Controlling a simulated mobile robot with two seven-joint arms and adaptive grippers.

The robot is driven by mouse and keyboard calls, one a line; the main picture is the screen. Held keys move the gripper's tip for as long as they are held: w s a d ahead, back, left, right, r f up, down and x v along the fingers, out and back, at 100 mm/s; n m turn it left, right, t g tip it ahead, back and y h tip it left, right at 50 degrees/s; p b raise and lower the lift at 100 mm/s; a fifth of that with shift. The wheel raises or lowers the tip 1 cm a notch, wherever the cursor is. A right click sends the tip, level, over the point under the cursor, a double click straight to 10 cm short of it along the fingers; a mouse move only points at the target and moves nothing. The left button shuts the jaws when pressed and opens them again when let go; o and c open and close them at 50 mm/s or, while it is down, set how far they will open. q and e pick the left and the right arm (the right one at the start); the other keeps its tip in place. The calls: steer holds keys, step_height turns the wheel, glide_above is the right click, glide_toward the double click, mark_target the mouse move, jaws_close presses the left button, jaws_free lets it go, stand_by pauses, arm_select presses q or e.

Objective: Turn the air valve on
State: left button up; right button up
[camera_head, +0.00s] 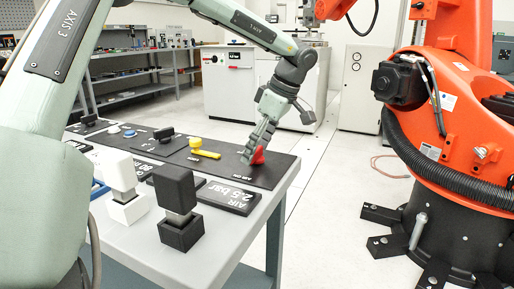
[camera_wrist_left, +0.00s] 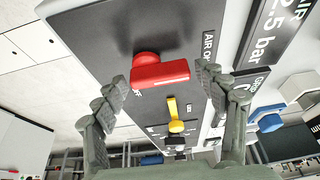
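The red air valve handle (camera_head: 258,156) is on the black panel (camera_head: 225,165) near its right end, beside a label reading AIR ON. It also shows in the left wrist view (camera_wrist_left: 160,72), its bar lying roughly across the picture. My left gripper (camera_head: 254,148) reaches down to it from above. In the left wrist view my left gripper (camera_wrist_left: 161,80) is open, with one finger on each side of the red handle. Small gaps seem to show between fingers and handle; contact is not clear. In the head view the fingers partly hide the handle. My right gripper is not in view.
A yellow valve handle (camera_head: 205,153) and several other knobs line the same panel. A white block (camera_head: 120,172) and a black block (camera_head: 174,190) on small bases stand at the front of the table. An orange robot (camera_head: 440,130) stands on the right. The floor between is clear.

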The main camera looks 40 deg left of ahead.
arm_select(q)
steer(key=shift+o, duration=0.2)
steer(key=v, duration=1.2)
stand_by(0.4)
